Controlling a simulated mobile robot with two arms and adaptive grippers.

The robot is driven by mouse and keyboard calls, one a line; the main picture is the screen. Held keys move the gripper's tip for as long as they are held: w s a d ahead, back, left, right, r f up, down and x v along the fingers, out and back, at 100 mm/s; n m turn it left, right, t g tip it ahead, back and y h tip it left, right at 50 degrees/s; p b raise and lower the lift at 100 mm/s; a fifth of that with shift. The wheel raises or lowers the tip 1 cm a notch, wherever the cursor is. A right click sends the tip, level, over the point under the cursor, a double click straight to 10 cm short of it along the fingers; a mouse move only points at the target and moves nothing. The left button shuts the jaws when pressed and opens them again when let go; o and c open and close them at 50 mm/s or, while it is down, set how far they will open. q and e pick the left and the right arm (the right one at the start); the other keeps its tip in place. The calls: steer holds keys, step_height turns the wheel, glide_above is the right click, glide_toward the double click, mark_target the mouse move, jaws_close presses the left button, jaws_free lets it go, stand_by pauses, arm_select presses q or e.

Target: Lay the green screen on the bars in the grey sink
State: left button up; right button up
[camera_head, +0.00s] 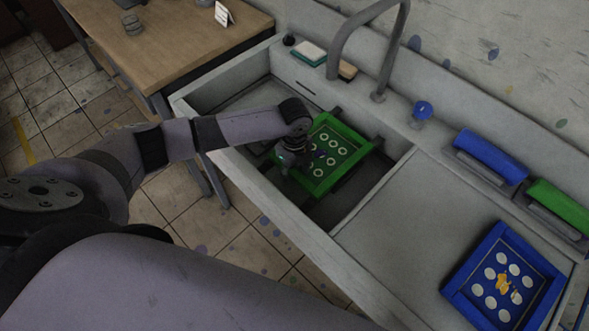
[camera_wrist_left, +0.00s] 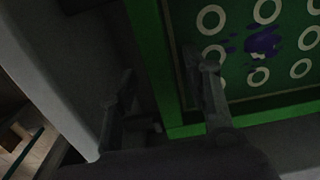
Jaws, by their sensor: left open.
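The green screen (camera_head: 356,166) has a green frame and pale rings with a purple smear on its panel. It lies in the basin of the grey sink (camera_head: 240,152), seemingly on dark bars (camera_head: 378,142), which are mostly hidden beneath it. My left gripper (camera_head: 293,158) is at the screen's left edge. In the left wrist view, the open fingers (camera_wrist_left: 160,68) stand on either side of the green frame (camera_wrist_left: 152,62), one outside it and one over the panel. Contact cannot be told. My right gripper is not in view.
A tall faucet (camera_head: 338,48) stands behind the basin. A blue screen (camera_head: 503,283) lies on the drainboard (camera_head: 405,215) at right. Blue (camera_head: 491,156) and green (camera_head: 560,204) squeegee-like pieces are at the back. A wooden table (camera_head: 165,35) is at upper left.

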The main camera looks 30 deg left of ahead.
arm_select(q)
step_height(320, 180, up, 12)
steer(key=s+d+f+n+t+h, duration=0.1)
steer(key=s+d+f+n+h, duration=0.15)
steer(key=s+d, duration=0.3)
steer(key=s+d+f+n+t+h, duration=0.1)
steer(key=s+d+f+n, duration=0.1)
steer(key=s+d+n, duration=0.3)
steer(key=s+n, duration=0.2)
steer(key=n, duration=0.1)
steer(key=s+a+n+t, duration=0.1)
steer(key=shift+s+n+y, duration=0.25)
steer(key=shift+s+n, duration=0.1)
steer(key=shift+s, duration=0.05)
steer(key=s+a+n+y, duration=0.3)
steer(key=s+a+n, duration=0.5)
steer(key=a, duration=0.1)
step_height(320, 180, down, 26)
steer(key=f+b, duration=0.1)
steer(key=b, duration=0.1)
steer(key=s+a+f+g, duration=0.2)
steer(key=s+a+f, duration=0.1)
steer(key=s+f, duration=1.5)
steer(key=shift+m+b, duration=0.3)
steer(key=shift+b, duration=0.15)
